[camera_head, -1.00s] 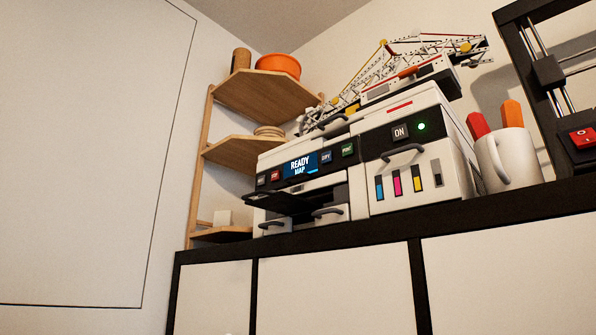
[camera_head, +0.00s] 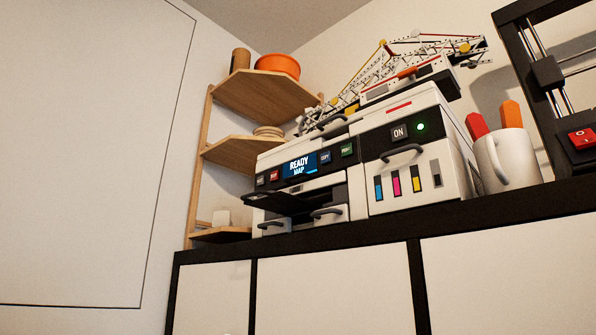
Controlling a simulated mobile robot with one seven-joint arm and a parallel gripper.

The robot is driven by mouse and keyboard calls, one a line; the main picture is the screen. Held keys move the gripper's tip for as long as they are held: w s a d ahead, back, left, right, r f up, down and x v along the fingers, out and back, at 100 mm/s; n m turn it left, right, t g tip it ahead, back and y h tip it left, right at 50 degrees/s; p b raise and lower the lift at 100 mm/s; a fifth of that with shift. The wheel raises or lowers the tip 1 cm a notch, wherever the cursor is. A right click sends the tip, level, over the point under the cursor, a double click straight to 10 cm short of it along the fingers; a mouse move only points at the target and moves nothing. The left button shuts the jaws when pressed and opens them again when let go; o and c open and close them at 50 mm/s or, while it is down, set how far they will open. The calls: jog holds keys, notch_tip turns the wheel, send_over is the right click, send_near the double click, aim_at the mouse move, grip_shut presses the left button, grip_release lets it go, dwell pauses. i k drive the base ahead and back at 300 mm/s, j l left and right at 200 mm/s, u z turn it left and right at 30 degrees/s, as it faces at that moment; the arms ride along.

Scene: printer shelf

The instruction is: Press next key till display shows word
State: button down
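A white and black printer (camera_head: 405,165) stands on a shelf top with a black edge. Its blue display (camera_head: 299,166) reads "READY" and below it "MAP". Left of the display are a red key (camera_head: 274,175) and a dark key (camera_head: 260,180); their labels are too small to read surely. Right of it are a dark key (camera_head: 325,157) that seems to read "COPY" and a green key (camera_head: 347,150). An "ON" key (camera_head: 399,133) sits beside a lit green lamp (camera_head: 421,127). My gripper is not in view.
A dark output tray (camera_head: 277,202) juts out below the display. A crane model (camera_head: 400,75) lies on top of the printer. A white mug (camera_head: 512,160) and a black frame machine (camera_head: 548,75) stand to the right. A wooden corner shelf (camera_head: 235,150) is at left.

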aim_at(261, 180)
jog(key=i+j+z, duration=0.1)
jog(key=j, duration=0.45)
jog(key=i+j+z, duration=0.1)
jog(key=j, duration=0.5)
jog(key=i+j, duration=0.2)
jog(key=j, duration=0.35)
jog(key=i+j+z, duration=0.15)
jog(key=j, duration=0.45)
jog(key=k, duration=0.05)
